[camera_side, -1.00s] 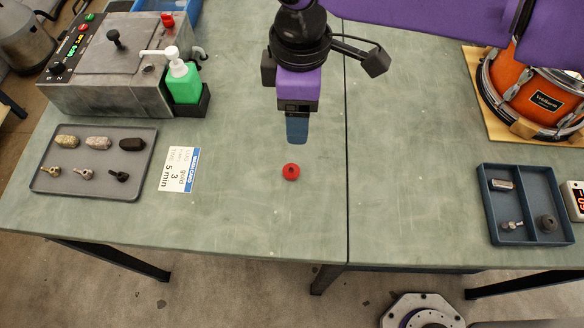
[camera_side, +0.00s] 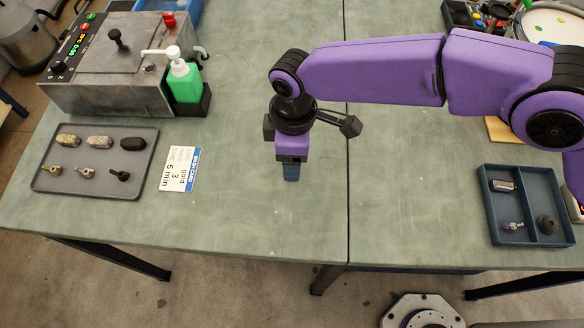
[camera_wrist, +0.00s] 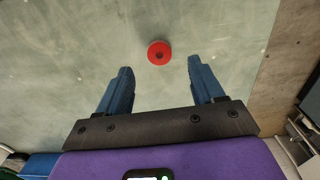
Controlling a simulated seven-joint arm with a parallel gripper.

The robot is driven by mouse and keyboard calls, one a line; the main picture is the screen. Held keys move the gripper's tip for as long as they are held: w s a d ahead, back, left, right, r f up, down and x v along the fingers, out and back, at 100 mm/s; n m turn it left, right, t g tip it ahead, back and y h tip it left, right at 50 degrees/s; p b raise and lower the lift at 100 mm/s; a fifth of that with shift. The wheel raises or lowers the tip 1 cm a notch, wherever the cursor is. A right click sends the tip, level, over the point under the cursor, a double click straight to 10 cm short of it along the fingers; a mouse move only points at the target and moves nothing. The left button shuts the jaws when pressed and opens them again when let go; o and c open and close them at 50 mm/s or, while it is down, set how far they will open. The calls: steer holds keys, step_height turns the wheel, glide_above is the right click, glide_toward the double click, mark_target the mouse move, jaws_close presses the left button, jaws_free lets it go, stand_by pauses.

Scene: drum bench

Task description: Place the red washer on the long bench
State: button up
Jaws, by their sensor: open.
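The red washer (camera_wrist: 159,53) lies flat on the green bench top (camera_side: 240,215). It shows in the wrist view just beyond and between my fingertips, not touching either finger. In the side view it is hidden behind my gripper (camera_side: 291,172), which points down low over the bench. In the wrist view my gripper (camera_wrist: 160,78) has its two blue fingers spread wide with nothing between them.
Left of my gripper are a card (camera_side: 180,168), a grey tray (camera_side: 47,186) of small parts, a green bottle (camera_side: 185,84) and a grey machine (camera_side: 110,75). A blue divided tray (camera_side: 490,225) sits at right. Bench around my gripper is clear.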

steer(key=shift+f, duration=2.6)
steer(key=shift+d, duration=0.1)
steer(key=c, duration=1.1)
steer(key=shift+c, duration=0.6)
steer(key=shift+r, duration=0.5)
step_height(320, 180, up, 2)
steer(key=shift+w+r, duration=0.1)
steer(key=s+d+r, duration=0.2)
steer(key=d+r, duration=0.1)
steer(key=d, duration=0.1)
steer(key=s+d+r, duration=0.2)
steer(key=d+r, duration=0.1)
steer(key=d, duration=0.1)
steer(key=s+d+r, duration=0.3)
steer(key=d, duration=0.1)
steer(key=shift+d+r, duration=0.1)
steer(key=shift+r, duration=0.3)
